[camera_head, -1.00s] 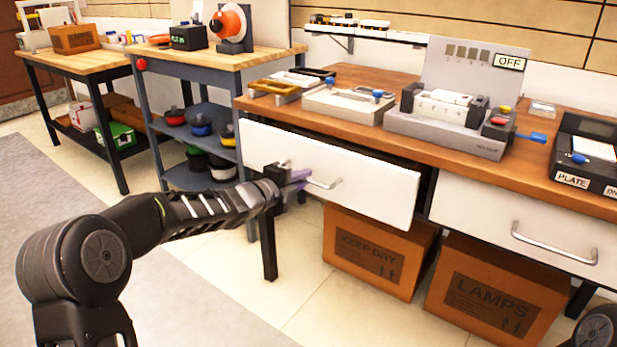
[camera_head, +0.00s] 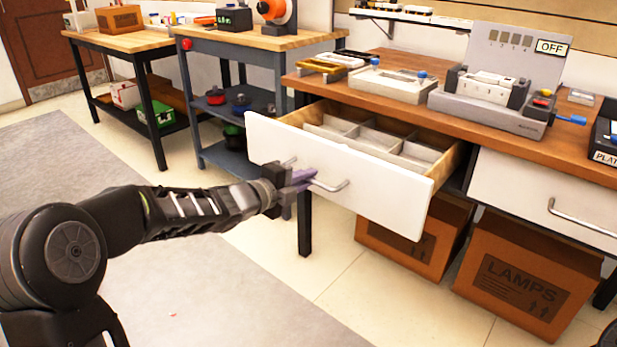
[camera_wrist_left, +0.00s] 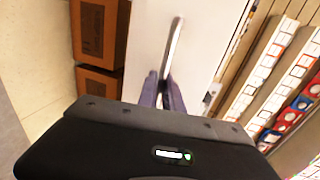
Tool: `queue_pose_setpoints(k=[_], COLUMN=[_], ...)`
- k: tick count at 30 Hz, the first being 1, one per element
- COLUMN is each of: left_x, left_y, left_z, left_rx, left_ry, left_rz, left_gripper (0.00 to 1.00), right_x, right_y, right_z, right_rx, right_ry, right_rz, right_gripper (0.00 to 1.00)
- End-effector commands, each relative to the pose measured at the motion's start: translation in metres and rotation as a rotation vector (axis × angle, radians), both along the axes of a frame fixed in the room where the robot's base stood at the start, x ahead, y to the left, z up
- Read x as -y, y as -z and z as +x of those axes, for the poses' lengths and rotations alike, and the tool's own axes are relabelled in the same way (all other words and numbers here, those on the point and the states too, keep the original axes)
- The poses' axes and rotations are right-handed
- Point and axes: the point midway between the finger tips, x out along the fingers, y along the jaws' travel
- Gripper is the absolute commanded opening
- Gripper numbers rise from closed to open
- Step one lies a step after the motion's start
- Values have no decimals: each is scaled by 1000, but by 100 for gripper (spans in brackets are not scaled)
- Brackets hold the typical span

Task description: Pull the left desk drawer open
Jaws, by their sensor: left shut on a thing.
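The left desk drawer (camera_head: 380,196) has a white front and is pulled well out from the desk. Its inside shows empty compartments with pale dividers (camera_head: 385,141). A metal bar handle (camera_head: 334,186) runs across its front. My left gripper (camera_head: 304,179) is shut on this handle near its left part. In the left wrist view, the fingers (camera_wrist_left: 171,92) close around the handle (camera_wrist_left: 174,45), and the white drawer front (camera_wrist_left: 197,35) lies behind them. My right gripper is not in view.
The wooden desktop (camera_head: 455,119) carries trays and a grey device. The closed right drawer (camera_head: 545,195) is beside the open one. Cardboard boxes (camera_head: 520,285) stand on the floor below. A blue-grey workbench (camera_head: 240,50) stands to the left. Floor in front is clear.

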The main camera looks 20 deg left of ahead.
Motion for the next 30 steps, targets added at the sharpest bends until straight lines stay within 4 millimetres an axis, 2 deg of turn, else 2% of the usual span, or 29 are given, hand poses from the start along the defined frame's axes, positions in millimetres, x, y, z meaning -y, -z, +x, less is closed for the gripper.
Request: queue_pose_setpoints(k=[6,7,15,24,30], left_x=[0,0,0,-1,-10], left_y=[1,1,0,-1,-8], left_z=[0,0,0,-2,-23], left_rx=[-2,-2,-1,0,1], left_ry=[0,0,0,0,-2], left_rz=[1,1,0,1,1], left_gripper=[0,11,32,32,32], right_x=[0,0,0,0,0], right_y=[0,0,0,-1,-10], right_z=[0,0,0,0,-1], right_rx=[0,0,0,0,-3], right_ry=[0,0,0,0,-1], right_rz=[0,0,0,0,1], right_gripper=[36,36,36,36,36])
